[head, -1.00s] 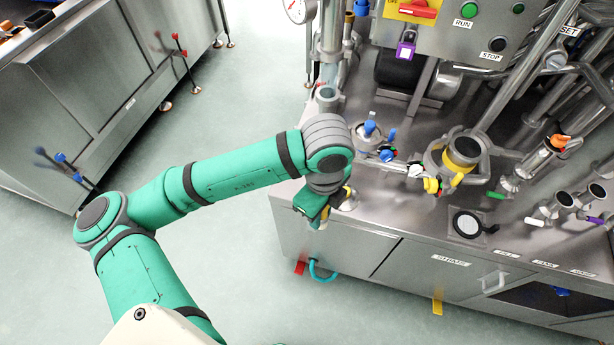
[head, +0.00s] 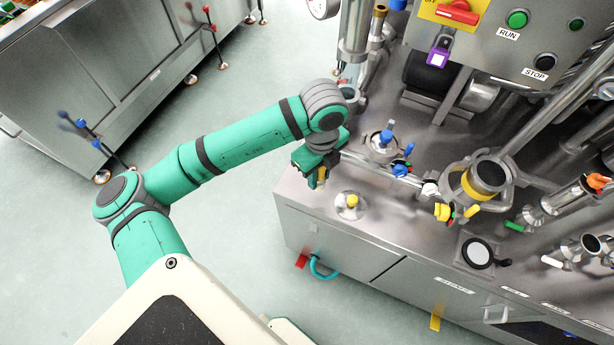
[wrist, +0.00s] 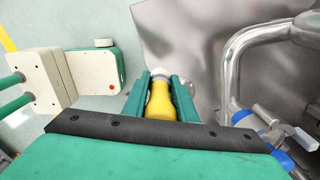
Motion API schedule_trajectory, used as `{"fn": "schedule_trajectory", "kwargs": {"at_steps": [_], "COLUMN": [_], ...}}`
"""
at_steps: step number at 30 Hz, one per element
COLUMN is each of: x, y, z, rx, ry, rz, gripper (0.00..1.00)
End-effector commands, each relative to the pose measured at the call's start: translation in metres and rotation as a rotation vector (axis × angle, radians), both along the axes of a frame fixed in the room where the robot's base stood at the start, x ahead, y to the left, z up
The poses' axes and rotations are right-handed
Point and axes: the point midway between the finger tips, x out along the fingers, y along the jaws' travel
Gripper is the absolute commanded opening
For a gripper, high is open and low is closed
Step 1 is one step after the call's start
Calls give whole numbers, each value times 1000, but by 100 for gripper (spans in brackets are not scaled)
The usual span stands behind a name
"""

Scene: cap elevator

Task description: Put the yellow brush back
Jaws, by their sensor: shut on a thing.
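My gripper (head: 318,178) is above the left end of the steel machine top in the head view, near its front edge. In the wrist view my gripper (wrist: 160,98) is shut on the yellow brush (wrist: 160,102), whose rounded yellow body lies between the two green fingers. A whitish part shows at its far end, near the fingertips. In the head view only a small bit of the yellow brush (head: 322,175) shows between the fingers; the rest is hidden.
A round fitting with a yellow knob (head: 351,202) stands on the machine top (head: 385,222) just right of my gripper. A blue-handled valve (head: 386,142) and steel pipes (head: 375,172) are close behind. Open floor (head: 235,220) lies to the left.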

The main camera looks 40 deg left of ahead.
Motion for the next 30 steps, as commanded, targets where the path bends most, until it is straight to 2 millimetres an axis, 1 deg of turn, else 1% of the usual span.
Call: {"fn": "schedule_trajectory", "kwargs": {"at_steps": [1, 4, 9, 17, 19, 24, 26, 30], "x": [2, 6, 11, 15, 15, 15, 15, 15], "y": [8, 22, 38, 49, 52, 51, 51, 52], "z": [-7, -25, -45, -58, -65, -89, -92, -91], "rx": [-3, -3, -1, 0, -2, -2, -1, 0], "ry": [2, 2, 1, 0, 1, 1, 1, 1], "rz": [4, 5, 3, 3, 4, 4, 3, 4], "gripper": [3, 3, 3, 3, 3, 3, 3, 3]}}
